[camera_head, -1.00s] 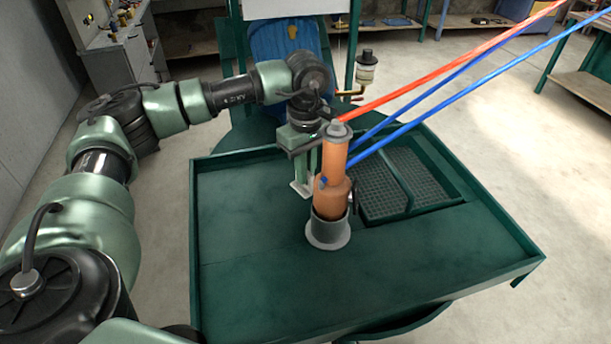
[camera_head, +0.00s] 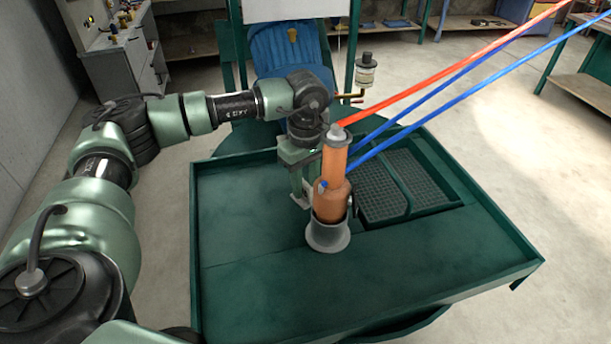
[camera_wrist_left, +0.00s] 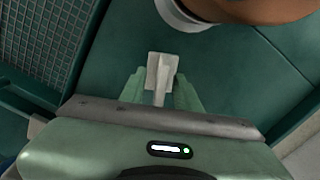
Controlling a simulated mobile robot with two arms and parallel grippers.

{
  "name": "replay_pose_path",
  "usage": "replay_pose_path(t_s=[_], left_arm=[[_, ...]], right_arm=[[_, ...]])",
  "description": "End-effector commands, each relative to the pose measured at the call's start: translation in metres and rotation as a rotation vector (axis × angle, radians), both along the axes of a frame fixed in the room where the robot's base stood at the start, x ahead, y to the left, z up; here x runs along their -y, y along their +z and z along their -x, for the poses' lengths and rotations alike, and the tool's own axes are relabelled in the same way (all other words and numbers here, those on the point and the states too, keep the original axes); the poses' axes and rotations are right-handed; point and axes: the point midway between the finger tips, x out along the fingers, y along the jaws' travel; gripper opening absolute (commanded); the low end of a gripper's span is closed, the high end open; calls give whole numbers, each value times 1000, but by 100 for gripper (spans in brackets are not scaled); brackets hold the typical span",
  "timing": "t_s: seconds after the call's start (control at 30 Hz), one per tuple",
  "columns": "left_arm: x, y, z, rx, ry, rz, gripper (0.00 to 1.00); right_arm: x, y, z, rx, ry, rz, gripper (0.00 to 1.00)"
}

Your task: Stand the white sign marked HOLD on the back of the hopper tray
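The hopper tray (camera_head: 255,292) is a wide dark green tray with a raised rim, in the head view. My left gripper (camera_head: 299,193) is over its left-middle part, just left of the orange spray tool. In the left wrist view its two green fingers (camera_wrist_left: 161,88) are around a small pale piece (camera_wrist_left: 162,70) with a flat plate and a thin upright, apparently the white sign seen from above. No lettering shows on it, and whether it touches the tray is unclear. My right gripper is in neither view.
The orange spray tool (camera_head: 331,185) stands upright in a grey cup (camera_head: 327,237), close beside my gripper. Red (camera_head: 445,68) and blue (camera_head: 450,98) hoses run from it to the upper right. Dark grates (camera_head: 380,190) are set in the tray's right side. The tray's front is clear.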

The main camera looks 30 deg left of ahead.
Motion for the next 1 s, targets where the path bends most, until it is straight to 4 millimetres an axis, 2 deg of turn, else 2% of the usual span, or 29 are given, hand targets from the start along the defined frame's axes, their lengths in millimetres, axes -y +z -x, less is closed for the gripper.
replay_pose_path(t_s=[0.17,0.4,0.6,0.8,1.0], left_arm=[[0,18,-2,6,0,1,32],[0,70,-2,7,-1,1,32],[1,105,-2,5,-1,2,32],[0,121,0,1,-1,0,32],[0,122,0,0,-1,0,32]], right_arm=[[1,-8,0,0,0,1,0],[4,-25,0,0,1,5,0],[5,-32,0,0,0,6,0],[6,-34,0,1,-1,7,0],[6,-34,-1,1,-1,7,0]])
